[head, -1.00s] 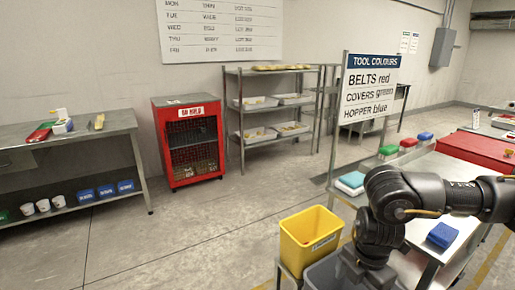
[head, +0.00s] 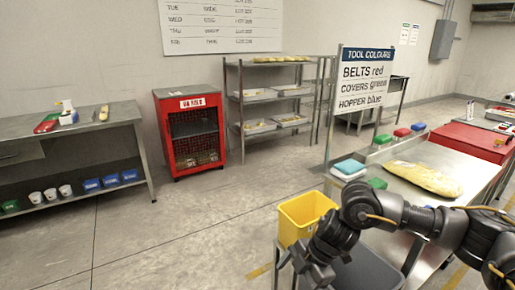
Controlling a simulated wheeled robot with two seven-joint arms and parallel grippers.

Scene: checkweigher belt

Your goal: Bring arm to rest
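My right arm comes in from the right, over the near part of the metal table. Its gripper (head: 318,272) hangs low at the bottom of the head view, in front of the yellow bin (head: 296,222) and beside a grey bin (head: 372,268). The fingers are dark and small, and I cannot tell whether they are open or shut. Nothing can be made out in them. My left gripper is not in view.
The metal table (head: 468,160) holds a yellowish bag (head: 425,178), a green block (head: 377,183) and a stacked teal and white block (head: 348,169). A tool-colour sign (head: 362,78) stands behind. A red cabinet (head: 193,132) is farther back.

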